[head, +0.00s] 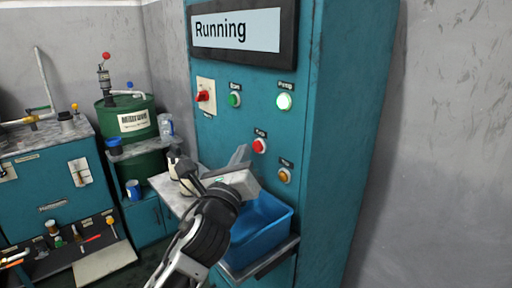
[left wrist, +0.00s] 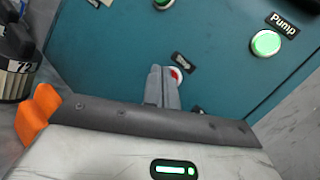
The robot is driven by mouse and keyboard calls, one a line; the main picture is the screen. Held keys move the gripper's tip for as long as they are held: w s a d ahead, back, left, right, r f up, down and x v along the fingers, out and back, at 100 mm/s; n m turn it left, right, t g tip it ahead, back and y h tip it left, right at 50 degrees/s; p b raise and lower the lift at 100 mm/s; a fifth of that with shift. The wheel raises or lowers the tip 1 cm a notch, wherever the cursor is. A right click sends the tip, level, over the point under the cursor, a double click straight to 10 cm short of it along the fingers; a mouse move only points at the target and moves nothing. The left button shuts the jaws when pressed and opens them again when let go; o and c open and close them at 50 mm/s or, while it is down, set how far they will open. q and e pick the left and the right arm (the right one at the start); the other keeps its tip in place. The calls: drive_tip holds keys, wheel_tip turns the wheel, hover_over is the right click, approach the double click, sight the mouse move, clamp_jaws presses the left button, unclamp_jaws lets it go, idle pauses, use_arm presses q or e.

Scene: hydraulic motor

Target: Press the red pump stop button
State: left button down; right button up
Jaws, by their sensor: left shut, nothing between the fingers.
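The red stop button (head: 259,145) sits on the front of the teal cabinet, below a lit green button labelled Pump (head: 284,102). My left gripper (head: 242,153) is shut and empty, just left of and slightly below the red button in the head view. In the left wrist view, the closed fingers (left wrist: 164,72) point at the panel and partly cover the red button (left wrist: 177,75). I cannot tell whether the fingertips touch it. The display (head: 237,30) reads "Running". My right gripper is not in view.
An amber button (head: 284,175) lies below right of the red one. A dark green button (head: 234,99) and a red rotary switch (head: 204,96) are above left. A blue bin (head: 262,222) stands below my gripper. A green drum (head: 126,117) stands at the left.

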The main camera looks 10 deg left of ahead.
use_arm(q)
drive_tip(key=shift+w+d, duration=0.1)
idle(0.7)
drive_tip(key=shift+w+d, duration=0.2)
drive_tip(key=shift+w, duration=0.05)
drive_tip(key=shift+w+d, duration=0.2)
drive_tip(key=shift+w, duration=0.05)
idle(0.8)
idle(0.3)
drive_tip(key=shift+s+a+p, duration=0.5)
drive_tip(key=shift+s+p, duration=0.1)
drive_tip(key=s+a, duration=0.1)
drive_tip(key=s, duration=0.1)
drive_tip(key=s+a+p, duration=0.1)
drive_tip(key=s+a, duration=0.1)
drive_tip(key=shift+p, duration=0.3)
